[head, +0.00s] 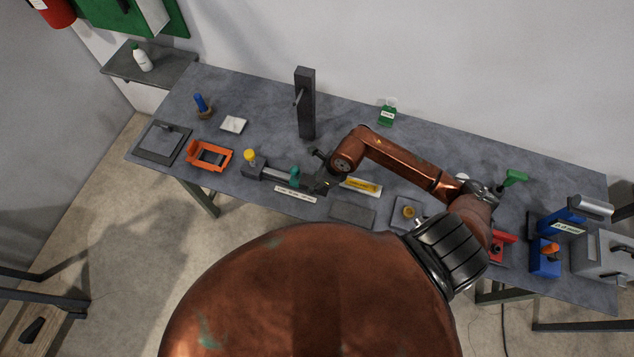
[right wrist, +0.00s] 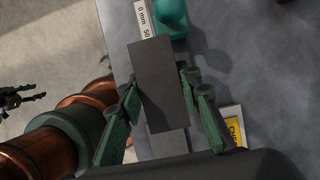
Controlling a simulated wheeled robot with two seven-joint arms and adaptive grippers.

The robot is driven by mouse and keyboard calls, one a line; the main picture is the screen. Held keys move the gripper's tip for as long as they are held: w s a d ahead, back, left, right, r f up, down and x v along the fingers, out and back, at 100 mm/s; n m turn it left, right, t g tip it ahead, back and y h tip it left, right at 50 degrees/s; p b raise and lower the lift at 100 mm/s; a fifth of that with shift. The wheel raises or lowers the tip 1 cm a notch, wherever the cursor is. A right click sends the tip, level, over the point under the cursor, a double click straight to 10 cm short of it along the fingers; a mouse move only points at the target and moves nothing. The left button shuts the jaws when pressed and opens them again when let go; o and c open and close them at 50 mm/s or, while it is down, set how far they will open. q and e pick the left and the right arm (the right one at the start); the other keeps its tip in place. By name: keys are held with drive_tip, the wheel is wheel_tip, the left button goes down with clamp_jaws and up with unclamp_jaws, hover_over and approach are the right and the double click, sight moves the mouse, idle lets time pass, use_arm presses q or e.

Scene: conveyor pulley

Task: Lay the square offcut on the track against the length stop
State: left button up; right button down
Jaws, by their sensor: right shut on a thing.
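My right gripper (head: 322,183) is at the right part of the bench track (head: 268,174) in the head view. In the right wrist view the gripper (right wrist: 159,80) is shut on a dark grey block, the square offcut (right wrist: 160,70), with green-padded fingers on both sides. The offcut's far end lies close to the teal length stop (right wrist: 172,16). I cannot tell whether they touch, or whether the offcut rests on the track. The teal stop also shows in the head view (head: 294,176), left of the gripper.
A white scale strip (head: 295,194) lies along the track's front. A yellow-labelled tray (head: 362,187) is just right of the gripper. An orange frame (head: 209,156) lies left, a dark post (head: 306,105) stands behind, and a dark pad (head: 352,214) lies in front.

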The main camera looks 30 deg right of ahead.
drive_tip(key=f, duration=0.1)
drive_tip(key=w+d+f, duration=0.2)
drive_tip(key=shift+f, duration=0.1)
drive_tip(key=shift+w+d+f+p, duration=0.1)
drive_tip(key=shift+f+p, duration=0.45)
drive_tip(key=shift+f, duration=1.15)
drive_tip(key=c, duration=1.4)
unclamp_jaws()
drive_tip(key=shift+d, duration=0.1)
drive_tip(key=v, duration=1.2)
drive_tip(key=shift+b, duration=0.45)
